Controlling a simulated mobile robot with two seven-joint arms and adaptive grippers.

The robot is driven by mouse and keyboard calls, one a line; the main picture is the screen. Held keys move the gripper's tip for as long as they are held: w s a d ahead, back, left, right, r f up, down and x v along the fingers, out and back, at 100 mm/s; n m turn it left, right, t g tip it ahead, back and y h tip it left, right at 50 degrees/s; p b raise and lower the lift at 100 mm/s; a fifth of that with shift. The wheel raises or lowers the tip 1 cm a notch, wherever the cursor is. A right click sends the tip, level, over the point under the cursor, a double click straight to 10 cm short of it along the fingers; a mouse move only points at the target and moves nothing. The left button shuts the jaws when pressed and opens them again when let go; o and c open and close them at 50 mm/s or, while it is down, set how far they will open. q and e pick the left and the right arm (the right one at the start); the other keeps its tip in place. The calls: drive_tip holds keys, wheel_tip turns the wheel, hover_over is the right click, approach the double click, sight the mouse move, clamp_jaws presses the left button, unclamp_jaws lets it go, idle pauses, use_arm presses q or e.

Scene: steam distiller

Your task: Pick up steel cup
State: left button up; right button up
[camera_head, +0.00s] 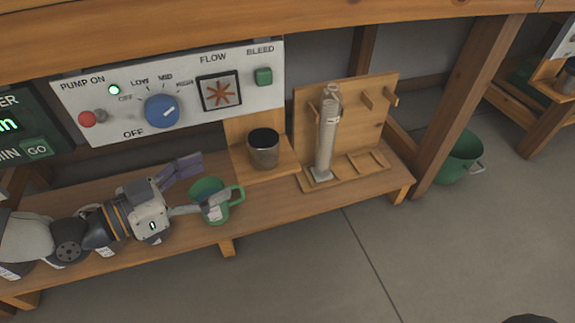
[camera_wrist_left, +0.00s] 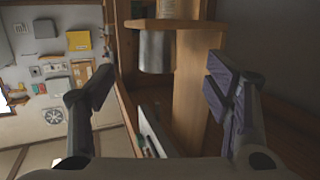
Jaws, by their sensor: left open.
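The steel cup (camera_head: 264,150) stands upright on a wooden stand at the back of the bench, under the control panel. My left gripper (camera_head: 192,184) is open and empty, to the left of the steel cup and apart from it. Its lower finger overlaps the green mug in the head view; I cannot tell whether they touch. In the left wrist view my left gripper (camera_wrist_left: 160,92) has its fingers wide apart. A grey metal cylinder (camera_wrist_left: 157,52), which looks like the steel cup, shows beyond and between them. My right gripper is not in view.
The green mug (camera_head: 209,207) stands near the bench's front edge. A glass cylinder (camera_head: 327,135) stands by a wooden pegboard (camera_head: 371,124) to the right of the cup. The control panel (camera_head: 187,95) hangs behind. A green bucket (camera_head: 459,160) is on the floor at right.

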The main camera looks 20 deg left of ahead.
sight(253, 157)
use_arm(q)
drive_tip(key=b+x, duration=0.1)
drive_tip(key=x, duration=0.3)
drive_tip(key=b+x, duration=0.1)
drive_tip(key=x, duration=0.3)
drive_tip(key=b+x, duration=0.1)
drive_tip(key=x, duration=0.3)
drive_tip(key=shift+d+r, duration=0.1)
drive_tip(key=shift+r, duration=0.3)
drive_tip(key=shift+s, duration=0.1)
drive_tip(key=c, duration=1.4)
